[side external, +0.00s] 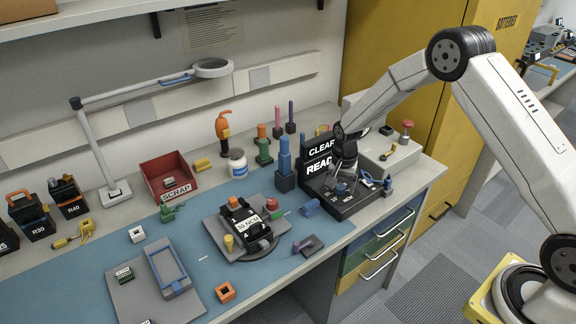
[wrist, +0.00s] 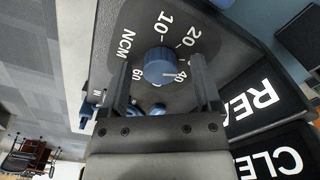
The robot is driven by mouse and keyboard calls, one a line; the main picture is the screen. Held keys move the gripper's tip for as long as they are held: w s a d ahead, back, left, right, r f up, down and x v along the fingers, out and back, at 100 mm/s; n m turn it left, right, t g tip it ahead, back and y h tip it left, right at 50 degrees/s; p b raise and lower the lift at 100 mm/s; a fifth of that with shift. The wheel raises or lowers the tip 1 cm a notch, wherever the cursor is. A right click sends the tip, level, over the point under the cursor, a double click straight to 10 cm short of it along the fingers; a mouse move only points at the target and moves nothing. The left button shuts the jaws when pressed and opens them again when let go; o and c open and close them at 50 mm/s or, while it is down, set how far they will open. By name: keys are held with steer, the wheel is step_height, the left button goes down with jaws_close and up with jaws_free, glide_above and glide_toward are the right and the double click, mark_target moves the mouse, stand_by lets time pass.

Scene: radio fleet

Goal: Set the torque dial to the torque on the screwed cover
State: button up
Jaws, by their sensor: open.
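The blue torque dial (wrist: 158,62) sits on a dark panel marked NCM, with 10, 20, 40 and 60 legible around it. Its white mark points toward the 40. My gripper (wrist: 161,78) is open, with one finger on each side of the dial; I cannot tell whether they touch it.
Lit READY and CLEAR signs (side external: 320,166) stand behind the dial panel.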

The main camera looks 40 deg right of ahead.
mark_target(340, 187)
steer(key=shift+r, duration=0.1)
steer(key=shift+r, duration=3.8)
steer(key=shift+s+a+r+n, duration=0.25)
steer(key=shift+s+r+n, duration=0.05)
steer(key=shift+s+r, duration=0.15)
steer(key=s+a+r+n+t, duration=0.1)
steer(key=s+n, duration=0.4)
steer(key=s, duration=0.5)
steer(key=s+a+r+n+t, duration=0.1)
steer(key=s+a+r+n, duration=0.3)
steer(key=s, duration=0.6)
steer(key=shift+s+a+r+n+t, duration=0.25)
steer(key=shift+a+n, duration=0.2)
steer(key=shift+n, duration=0.35)
